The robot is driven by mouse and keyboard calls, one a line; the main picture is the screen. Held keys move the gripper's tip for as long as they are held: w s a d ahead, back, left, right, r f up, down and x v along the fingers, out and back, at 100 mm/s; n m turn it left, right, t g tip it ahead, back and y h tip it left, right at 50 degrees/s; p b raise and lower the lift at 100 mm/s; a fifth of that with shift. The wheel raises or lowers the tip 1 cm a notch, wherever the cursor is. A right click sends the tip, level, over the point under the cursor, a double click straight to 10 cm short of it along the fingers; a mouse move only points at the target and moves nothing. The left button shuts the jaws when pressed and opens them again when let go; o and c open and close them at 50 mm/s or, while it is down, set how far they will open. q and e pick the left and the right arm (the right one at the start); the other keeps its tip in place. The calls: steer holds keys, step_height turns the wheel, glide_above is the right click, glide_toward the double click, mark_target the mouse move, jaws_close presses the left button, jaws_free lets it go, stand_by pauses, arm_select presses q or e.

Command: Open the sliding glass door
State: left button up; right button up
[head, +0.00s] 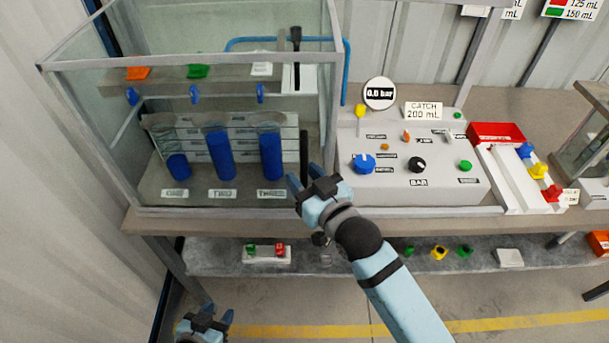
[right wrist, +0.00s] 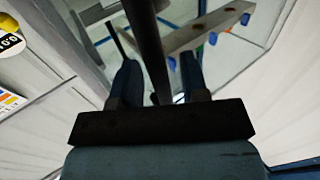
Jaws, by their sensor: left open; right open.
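The glass cabinet (head: 90,62) stands at the left of the bench, and its glass front looks closed. A black vertical handle (head: 304,150) is near the front's right edge. My right gripper (head: 304,178) is open at the lower end of this handle. In the right wrist view a dark bar (right wrist: 148,50), apparently the handle, runs between the two spread fingers (right wrist: 160,78); I cannot tell whether they touch it. My left gripper (head: 205,318) is open and empty, low at the bottom left, away from the cabinet.
Inside the cabinet are several blue-filled cylinders (head: 218,155) and blue taps (head: 194,94). A control panel (head: 440,188) with knobs stands right of the cabinet. A red and white rack (head: 496,132) is further right. A lower shelf (head: 380,262) holds small parts.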

jaws_close()
steer(key=shift+d, duration=0.15)
steer(key=d+p, duration=0.4)
steer(key=d, duration=4.1)
steer(key=shift+d+p, duration=0.3)
steer(key=shift+d, duration=0.1)
jaws_free()
